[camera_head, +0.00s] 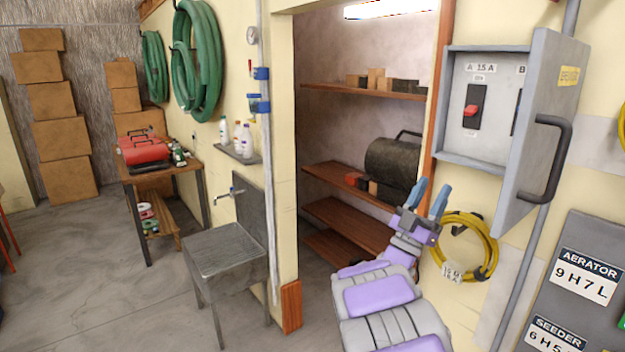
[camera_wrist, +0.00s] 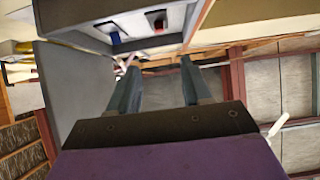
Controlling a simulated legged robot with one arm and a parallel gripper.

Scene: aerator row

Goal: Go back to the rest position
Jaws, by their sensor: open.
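My gripper (camera_head: 431,199) is raised in front of the wall in the head view, with its two blue fingers apart and nothing between them. It is left of and below the open grey electrical box (camera_head: 452,139). The box door (camera_head: 545,110) stands swung out to the right, with a dark handle. A red switch (camera_head: 472,110) shows inside the box. In the wrist view my gripper (camera_wrist: 158,75) points up, with its fingers spread and empty. The box door (camera_wrist: 85,85) is close on the left there, and the box interior (camera_wrist: 125,28) shows above.
A grey panel (camera_head: 585,280) with aerator and seeder labels is at the lower right. A shelved alcove (camera_head: 345,180), a metal sink (camera_head: 227,250) and a workbench (camera_head: 160,170) are to the left. Open floor (camera_head: 95,290) lies at the lower left.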

